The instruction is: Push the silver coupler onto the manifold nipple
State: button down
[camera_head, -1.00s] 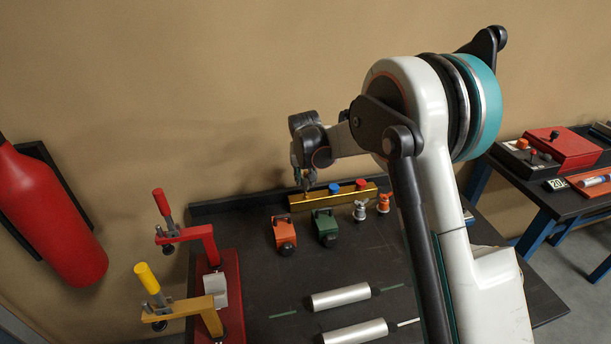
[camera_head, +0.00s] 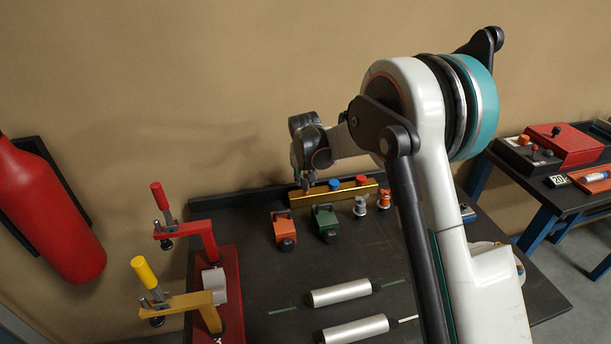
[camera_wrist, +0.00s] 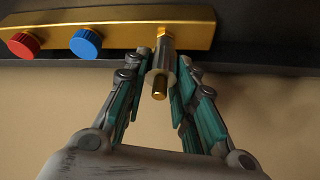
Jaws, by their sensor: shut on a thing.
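The brass manifold (camera_head: 333,193) is a gold bar at the back of the bench; it also crosses the top of the wrist view (camera_wrist: 120,36). Its brass nipple (camera_wrist: 162,32) points toward the wrist camera. My gripper (camera_head: 304,192) is at the manifold's left end in the head view. In the wrist view my gripper (camera_wrist: 164,84) is shut on the silver coupler (camera_wrist: 161,61), which has a brass near end. The coupler lines up with the nipple and its far end appears to meet it. How far it sits over the nipple cannot be told.
Blue (camera_wrist: 86,43) and red (camera_wrist: 24,45) knobs sit on the manifold beside the nipple. Orange (camera_head: 284,228) and green (camera_head: 326,222) blocks stand in front. Toggle clamps (camera_head: 190,235) stand at left, silver cylinders (camera_head: 341,292) lie nearer. The mid-bench between is clear.

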jog(key=shift+f+b, duration=0.35)
jog(key=shift+f, duration=0.05)
dwell(0.4)
jog(key=c, duration=1.2)
grip_release()
jog(key=s+d+r, duration=0.3)
jog(key=s+r, duration=0.4)
jog(key=r, duration=0.2)
jog(key=s+d+r, duration=0.3)
jog(key=s+r, duration=0.3)
jog(key=r, duration=0.3)
jog(key=s+d+r+t, duration=0.1)
jog(key=s+d+r, duration=0.1)
jog(key=s, duration=0.4)
jog(key=s+d+r, duration=0.2)
jog(key=s+d, duration=0.1)
jog(key=s, duration=0.3)
jog(key=shift+n+t, duration=0.4)
jog(key=shift+t, duration=0.4)
jog(key=s+d+f, duration=0.1)
jog(key=s, duration=0.5)
jog(key=s+d+f, duration=0.2)
jog(key=s, duration=0.4)
jog(key=s+d+f, duration=0.2)
jog(key=s, duration=0.5)
jog(key=shift+d+f, duration=0.1)
jog(key=shift+d, duration=0.05)
